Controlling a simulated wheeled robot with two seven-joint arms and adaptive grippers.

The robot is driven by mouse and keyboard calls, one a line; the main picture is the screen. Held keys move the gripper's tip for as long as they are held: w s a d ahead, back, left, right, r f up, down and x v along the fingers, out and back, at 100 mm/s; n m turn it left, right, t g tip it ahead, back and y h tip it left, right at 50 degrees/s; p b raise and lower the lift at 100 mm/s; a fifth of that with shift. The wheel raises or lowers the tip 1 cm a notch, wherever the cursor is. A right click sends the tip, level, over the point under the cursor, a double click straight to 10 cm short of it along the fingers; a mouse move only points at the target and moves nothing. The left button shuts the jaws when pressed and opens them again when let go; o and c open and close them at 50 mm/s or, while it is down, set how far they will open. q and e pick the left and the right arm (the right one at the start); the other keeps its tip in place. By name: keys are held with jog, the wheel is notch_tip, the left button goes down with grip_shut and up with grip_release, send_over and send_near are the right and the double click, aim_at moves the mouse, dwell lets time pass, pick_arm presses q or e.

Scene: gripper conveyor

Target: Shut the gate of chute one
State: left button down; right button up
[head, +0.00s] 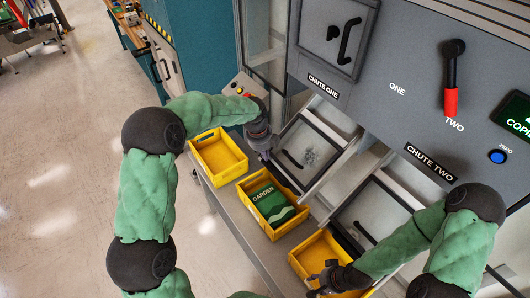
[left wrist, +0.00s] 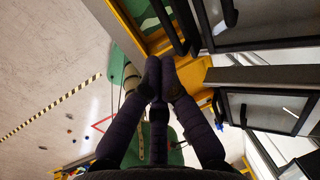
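Chute one, under its label (head: 323,86), has a sloping clear gate panel (head: 312,143) in a black frame with a dark bar handle (head: 292,159). The panel lies slanted over the chute's lower end; I cannot tell how far it stands open. My left gripper (head: 266,157) points down just left of the panel's lower edge, above the crates. In the left wrist view its fingers (left wrist: 159,68) meet at the tips with nothing between them, and a black-framed panel (left wrist: 270,108) shows to the right. My right gripper (head: 323,279) hangs over the nearest crate; its fingers are too small to read.
Yellow crates stand along the ledge: an empty one (head: 219,166), one (head: 243,188) with a green GARDEN pack (head: 269,201), and one (head: 303,262) below chute two. A red-handled lever (head: 451,95) points down toward TWO. Open floor lies left.

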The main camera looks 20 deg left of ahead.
pick_arm(q)
notch_tip(320, 180, down, 10)
jog(key=w+d+p, duration=0.1)
jog(key=shift+w+d+f, duration=0.15)
jog(key=shift+w, duration=0.15)
jog(key=f+b, duration=0.1)
jog(key=w+d+f+b, duration=0.2)
jog(key=f, duration=0.1)
jog(key=shift+w+b, duration=0.15)
jog(key=shift+b, duration=0.2)
dwell(0.3)
